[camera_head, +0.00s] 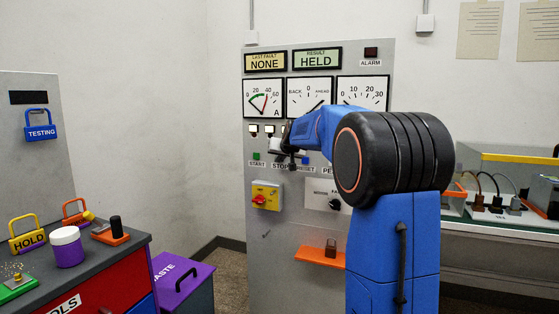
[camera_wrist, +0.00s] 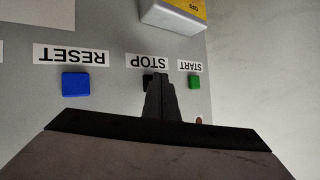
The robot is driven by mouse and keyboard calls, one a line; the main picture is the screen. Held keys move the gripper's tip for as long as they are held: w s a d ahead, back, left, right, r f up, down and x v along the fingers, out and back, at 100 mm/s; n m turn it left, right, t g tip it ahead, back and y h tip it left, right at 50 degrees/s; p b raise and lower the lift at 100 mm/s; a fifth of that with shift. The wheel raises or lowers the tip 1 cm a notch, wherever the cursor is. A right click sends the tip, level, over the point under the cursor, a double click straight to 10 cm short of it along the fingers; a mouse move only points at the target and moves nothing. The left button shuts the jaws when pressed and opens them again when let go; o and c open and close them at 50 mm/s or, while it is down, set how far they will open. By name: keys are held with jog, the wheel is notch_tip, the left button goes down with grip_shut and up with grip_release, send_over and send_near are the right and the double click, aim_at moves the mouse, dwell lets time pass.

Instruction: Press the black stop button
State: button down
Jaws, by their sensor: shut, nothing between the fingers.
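The black stop button (camera_wrist: 147,79) shows in the wrist view just below its upside-down STOP label (camera_wrist: 147,61), between the green and blue buttons. My gripper (camera_wrist: 155,82) is shut and empty, its fingertips overlapping the right part of the stop button. I cannot tell whether the tips touch it. In the head view my gripper (camera_head: 291,160) is in front of the grey panel (camera_head: 380,58), at the button row, and hides the stop button there.
The green START button (camera_wrist: 194,82) and blue RESET button (camera_wrist: 76,84) flank the stop button closely. A yellow switch box with a red knob (camera_head: 265,196) sits below the row on the panel. An orange shelf (camera_head: 316,257) juts out lower down.

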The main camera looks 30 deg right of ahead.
jog(key=shift+s+a, duration=0.5)
jog(key=shift+a, duration=0.15)
jog(key=shift+a, duration=0.1)
jog(key=s+a, duration=0.1)
jog(key=a, duration=0.1)
jog(key=s+a, duration=0.1)
jog(key=s, duration=0.1)
jog(key=shift+a, duration=0.4)
dwell(0.8)
